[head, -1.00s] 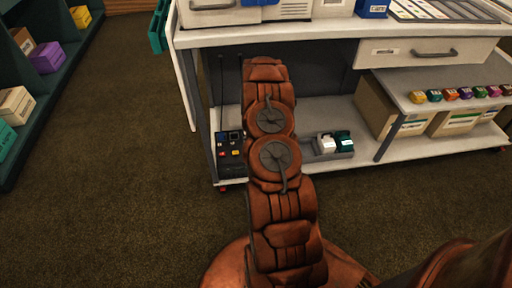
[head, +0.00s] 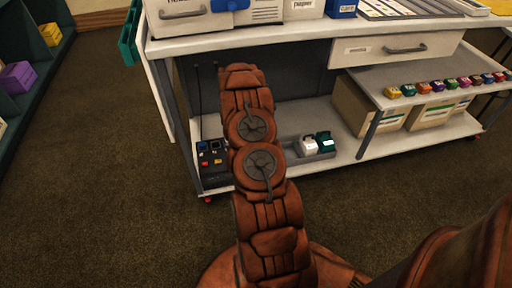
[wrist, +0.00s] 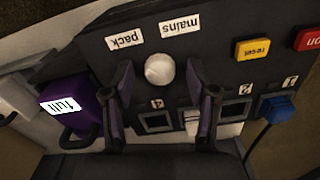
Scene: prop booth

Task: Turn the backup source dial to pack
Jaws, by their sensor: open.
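The backup source dial (wrist: 159,71) is a round white knob on a dark panel (wrist: 225,62), which appears upside down in the wrist view. The pack label (wrist: 125,39) and the mains label (wrist: 180,27) sit beyond the dial, pack to the left and mains to the right. I cannot make out a pointer on the dial. My gripper (wrist: 161,75) is open, with one finger on each side of the dial and gaps showing between. In the head view the panel unit (head: 212,163) stands on the lower shelf; my arm hides the gripper there.
Numbered sockets (wrist: 156,121) lie nearer, one with a blue plug (wrist: 279,108) and cord. A yellow reset button (wrist: 253,49) is to the right. The bench top (head: 270,33) overhangs the shelf.

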